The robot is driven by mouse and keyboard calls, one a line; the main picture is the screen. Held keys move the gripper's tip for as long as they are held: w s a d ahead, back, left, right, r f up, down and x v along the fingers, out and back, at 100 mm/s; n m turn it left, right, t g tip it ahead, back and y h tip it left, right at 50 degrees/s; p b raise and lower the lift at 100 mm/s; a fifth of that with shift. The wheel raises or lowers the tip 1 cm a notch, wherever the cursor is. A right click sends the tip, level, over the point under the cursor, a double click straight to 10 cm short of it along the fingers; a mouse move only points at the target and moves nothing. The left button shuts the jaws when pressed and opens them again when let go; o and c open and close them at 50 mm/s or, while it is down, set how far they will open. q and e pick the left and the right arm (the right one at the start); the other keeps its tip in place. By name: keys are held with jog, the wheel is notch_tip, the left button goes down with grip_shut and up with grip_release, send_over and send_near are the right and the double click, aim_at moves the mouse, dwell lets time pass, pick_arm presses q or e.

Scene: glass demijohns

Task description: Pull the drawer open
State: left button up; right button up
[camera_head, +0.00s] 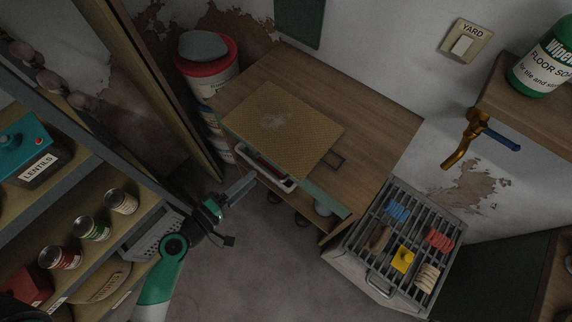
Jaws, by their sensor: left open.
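A wooden cabinet (375,115) stands against the wall in the middle. Its drawer front (325,198) shows as a narrow teal strip under the near edge of the top; I cannot see a clear gap behind it. A white-rimmed piece (270,171) with a dark red inside juts out at the front's left part; I cannot tell whether it is the handle. My left gripper (245,186) is open and empty, just left of and below this piece, with its fingers towards it and seemingly apart from it. My right gripper is not in view.
A yellowish board (285,122) lies on the cabinet top. A shelf with cans (93,228) stands at left, close to my left arm. A red-lidded bucket (207,70) stands behind. A grill-like rack (385,270) with coloured items is at right. Floor before the cabinet looks clear.

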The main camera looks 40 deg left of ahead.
pick_arm(q)
jog(key=b, duration=0.2)
send_near(268, 169)
jog(key=s, duration=0.2)
jog(key=shift+n, duration=0.4)
jog(key=w, duration=0.4)
jog(key=w+f, duration=0.1)
jog(key=w, duration=0.3)
jog(key=w+f, duration=0.1)
jog(key=w, duration=0.2)
jog(key=shift+w+d+f, duration=0.1)
jog(key=shift+w+f, duration=0.1)
jog(key=shift+w, duration=0.2)
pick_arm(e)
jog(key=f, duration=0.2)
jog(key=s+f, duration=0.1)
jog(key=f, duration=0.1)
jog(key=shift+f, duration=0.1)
pick_arm(q)
grip_shut()
